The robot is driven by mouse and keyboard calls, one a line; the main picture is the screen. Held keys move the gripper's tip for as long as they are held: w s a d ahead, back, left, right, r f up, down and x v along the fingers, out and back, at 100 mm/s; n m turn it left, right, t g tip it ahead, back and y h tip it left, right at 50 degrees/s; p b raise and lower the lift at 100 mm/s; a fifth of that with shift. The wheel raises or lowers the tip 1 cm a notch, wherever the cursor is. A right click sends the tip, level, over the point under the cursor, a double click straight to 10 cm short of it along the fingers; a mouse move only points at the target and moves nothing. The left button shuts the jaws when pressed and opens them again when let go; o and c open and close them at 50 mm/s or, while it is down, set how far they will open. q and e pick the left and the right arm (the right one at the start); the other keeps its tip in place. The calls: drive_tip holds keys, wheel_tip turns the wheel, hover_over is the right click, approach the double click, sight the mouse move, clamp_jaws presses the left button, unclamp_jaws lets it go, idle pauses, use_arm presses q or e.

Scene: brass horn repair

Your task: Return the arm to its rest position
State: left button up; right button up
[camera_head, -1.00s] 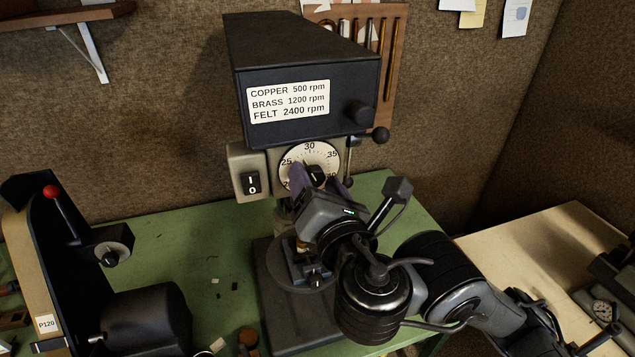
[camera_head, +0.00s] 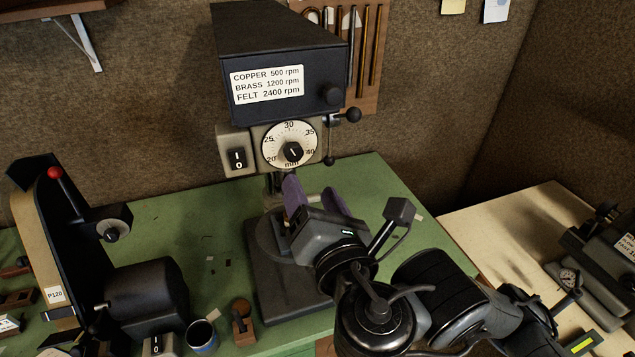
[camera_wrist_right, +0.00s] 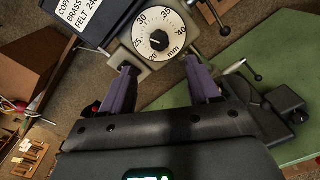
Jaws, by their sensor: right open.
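My right gripper (camera_head: 313,198) is in front of the drill press, just below its round depth dial (camera_head: 289,146). Its two purple-padded fingers are spread apart with nothing between them. In the right wrist view the open fingers (camera_wrist_right: 161,88) point toward the dial (camera_wrist_right: 157,40), one on each side below it. My right arm comes in from the lower right of the head view and hides part of the press base (camera_head: 285,285). My left gripper does not show.
The drill press head (camera_head: 280,60) carries a speed label. A belt sander (camera_head: 60,260) with a red-knobbed lever stands at left. A cup (camera_head: 202,335) and a small wooden block (camera_head: 241,318) are near the front of the green bench (camera_head: 185,225). A pale bench (camera_head: 510,225) is at right.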

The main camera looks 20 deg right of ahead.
drive_tip(key=shift+s, duration=0.45)
drive_tip(key=shift+w, duration=0.1)
drive_tip(key=shift+f, duration=0.1)
